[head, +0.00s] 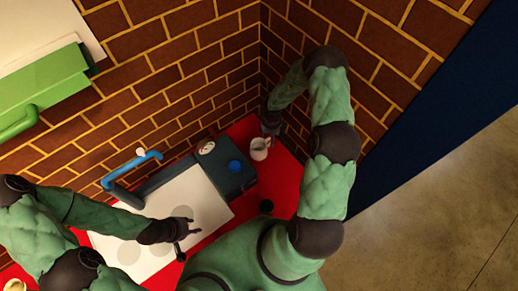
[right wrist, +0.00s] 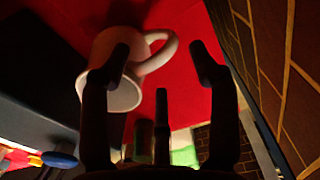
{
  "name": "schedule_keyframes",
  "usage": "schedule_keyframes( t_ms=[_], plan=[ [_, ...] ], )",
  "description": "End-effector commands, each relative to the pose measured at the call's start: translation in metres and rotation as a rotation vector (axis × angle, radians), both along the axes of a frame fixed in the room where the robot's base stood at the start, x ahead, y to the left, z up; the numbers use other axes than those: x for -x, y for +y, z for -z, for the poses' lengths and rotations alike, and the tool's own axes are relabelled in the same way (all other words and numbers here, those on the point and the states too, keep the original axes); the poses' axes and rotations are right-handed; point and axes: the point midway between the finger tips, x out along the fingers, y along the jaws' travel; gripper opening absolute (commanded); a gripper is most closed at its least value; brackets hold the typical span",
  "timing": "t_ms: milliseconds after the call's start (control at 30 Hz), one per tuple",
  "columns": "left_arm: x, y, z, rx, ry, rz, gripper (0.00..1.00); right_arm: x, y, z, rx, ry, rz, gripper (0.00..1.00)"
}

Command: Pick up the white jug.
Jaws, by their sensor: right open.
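The white jug (head: 259,149) stands on the red tabletop near the brick corner. In the right wrist view the jug (right wrist: 104,62) shows its open rim towards the camera and its handle to the right. My right gripper (head: 270,126) is beside the jug, on its far side in the head view. In the wrist view the right gripper (right wrist: 158,55) is open, and part of the jug's handle appears between its fingertips. I cannot tell whether it touches. My left gripper (head: 188,226) is over the white board, away from the jug; its fingers are too small to read.
A dark box (head: 228,176) with a blue knob (head: 235,166) stands left of the jug, beside the white board (head: 205,201). A blue handle (head: 133,162) rises behind the board. Brick walls (head: 225,60) close off the back. Red tabletop (head: 285,172) is bare right of the jug.

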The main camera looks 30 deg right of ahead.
Motion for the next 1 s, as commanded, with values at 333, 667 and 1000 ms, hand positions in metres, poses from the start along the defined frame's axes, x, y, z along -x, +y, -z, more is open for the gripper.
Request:
schedule_keyframes(
  t_ms=[333, 667, 1000],
  plan=[
    [0.000, 0.000, 0.007, 0.000, -0.001, 0.000, 0.40, -0.001, 0.001, 0.040, -0.001, 0.000, 0.000, 0.61],
    [-0.001, 0.000, 0.012, 0.000, -0.001, 0.000, 0.40, -0.003, 0.003, 0.080, 0.000, -0.001, -0.001, 0.61],
    [-0.001, 0.000, 0.011, 0.000, -0.001, 0.000, 0.40, -0.004, 0.003, 0.082, 0.000, -0.002, -0.001, 0.47]
  ],
)
